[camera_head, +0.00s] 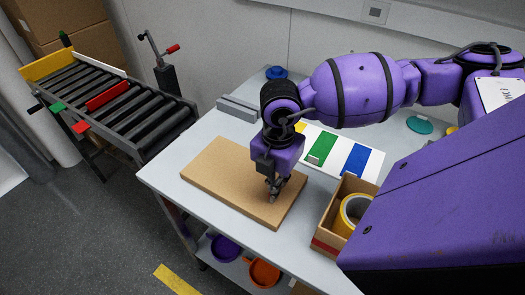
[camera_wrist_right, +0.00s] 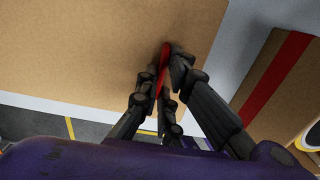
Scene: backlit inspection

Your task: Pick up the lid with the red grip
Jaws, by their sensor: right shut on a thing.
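The lid (camera_head: 225,172) is a flat tan cardboard-coloured slab near the table's front left. It looks to lie flat on the table; I cannot tell whether there is a small gap under it. In the wrist view the lid (camera_wrist_right: 70,45) fills the upper left. Its red grip (camera_wrist_right: 165,52) stands between the fingers, partly hidden by them. My right gripper (camera_head: 273,190) points down at the lid's right part, and in the wrist view the right gripper (camera_wrist_right: 165,75) is shut on the red grip. My left gripper is not in view.
An open cardboard box (camera_head: 328,228) with a yellow tape roll (camera_head: 350,212) stands close right of the lid. Behind are a striped board (camera_head: 340,150), a grey bar (camera_head: 238,107) and a blue object (camera_head: 276,72). A roller conveyor (camera_head: 115,100) stands left, beyond a floor gap.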

